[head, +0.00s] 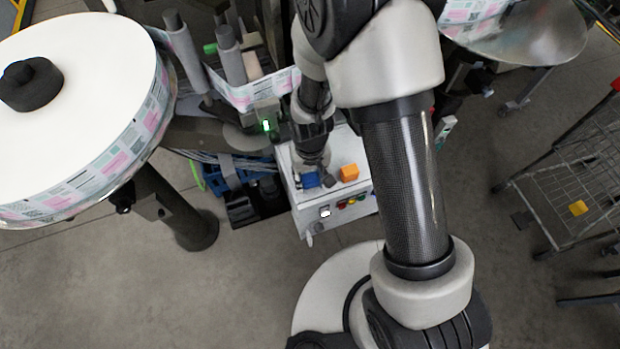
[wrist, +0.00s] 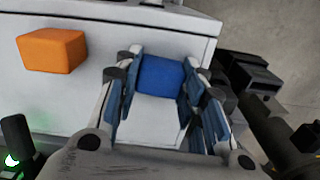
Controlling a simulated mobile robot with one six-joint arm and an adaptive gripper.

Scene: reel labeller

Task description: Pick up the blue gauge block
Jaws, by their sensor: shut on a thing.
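The blue gauge block (wrist: 160,77) is between the two fingers of my gripper (wrist: 158,95) in the wrist view. The fingers are shut on its left and right sides. In the head view the blue block (head: 311,180) shows at the tip of my gripper (head: 313,172), over the top of a white box-shaped cabinet (head: 336,153). I cannot tell whether the block touches the cabinet top or is slightly above it.
An orange block (head: 349,172) sits on the cabinet top, right of the blue block; it also shows in the wrist view (wrist: 52,50). Coloured buttons (head: 350,201) are on the cabinet front. A large label reel (head: 90,95) is at left. A wire cart (head: 575,170) stands at right.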

